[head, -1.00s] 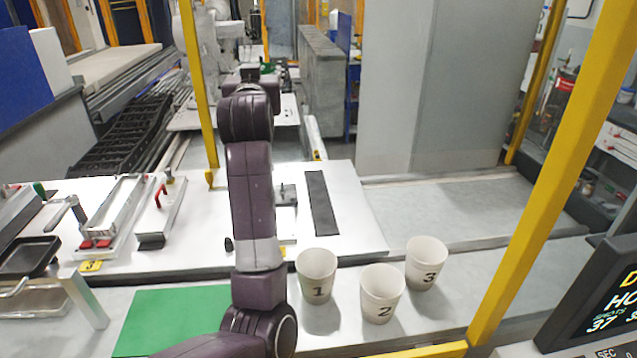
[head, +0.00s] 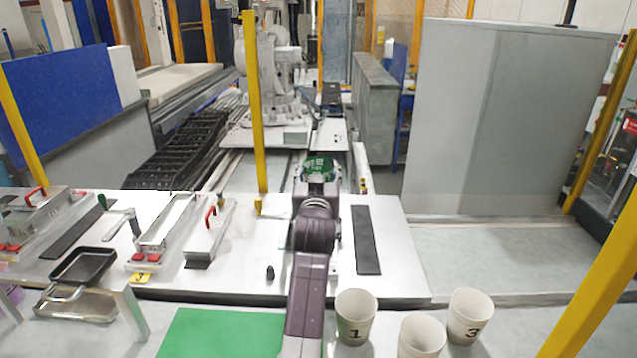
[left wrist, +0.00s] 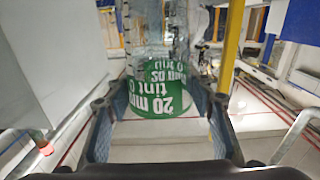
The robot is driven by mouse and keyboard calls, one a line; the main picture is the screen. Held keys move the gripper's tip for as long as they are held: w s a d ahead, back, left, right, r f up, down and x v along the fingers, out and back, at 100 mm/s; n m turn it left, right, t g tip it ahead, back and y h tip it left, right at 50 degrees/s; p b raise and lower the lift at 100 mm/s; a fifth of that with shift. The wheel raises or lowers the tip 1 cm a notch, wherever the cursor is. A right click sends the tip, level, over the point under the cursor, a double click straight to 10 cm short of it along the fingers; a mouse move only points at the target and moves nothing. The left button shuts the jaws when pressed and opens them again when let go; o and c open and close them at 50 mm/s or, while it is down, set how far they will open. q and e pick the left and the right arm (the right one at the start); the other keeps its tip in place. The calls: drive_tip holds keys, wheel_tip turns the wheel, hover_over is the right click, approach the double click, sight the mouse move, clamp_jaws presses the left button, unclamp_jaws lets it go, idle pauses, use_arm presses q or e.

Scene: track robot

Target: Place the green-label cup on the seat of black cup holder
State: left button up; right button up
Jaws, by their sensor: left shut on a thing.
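The green-label cup (head: 318,166) shows at the far end of my left arm in the head view, above the far part of the white table. My left gripper (head: 318,181) is shut on it. In the left wrist view the cup (left wrist: 158,98) sits between the two fingers, its green band with white lettering facing the camera and its upper part clear. I cannot make out the black cup holder; my left arm hides part of the table behind it. My right gripper is not in view.
White cups numbered 1 (head: 355,318), 2 (head: 421,340) and 3 (head: 469,316) stand at the front right. A black strip (head: 367,240) lies on the table right of my arm. A green mat (head: 222,335) lies in front. Metal fixtures (head: 165,232) and a black tray (head: 84,266) are at the left.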

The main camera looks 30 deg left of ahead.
use_arm(q)
drive_tip(key=shift+f+p, duration=0.3)
drive_tip(key=shift+f, duration=1.75)
drive_tip(key=shift+f, duration=0.15)
drive_tip(key=o, duration=1.5)
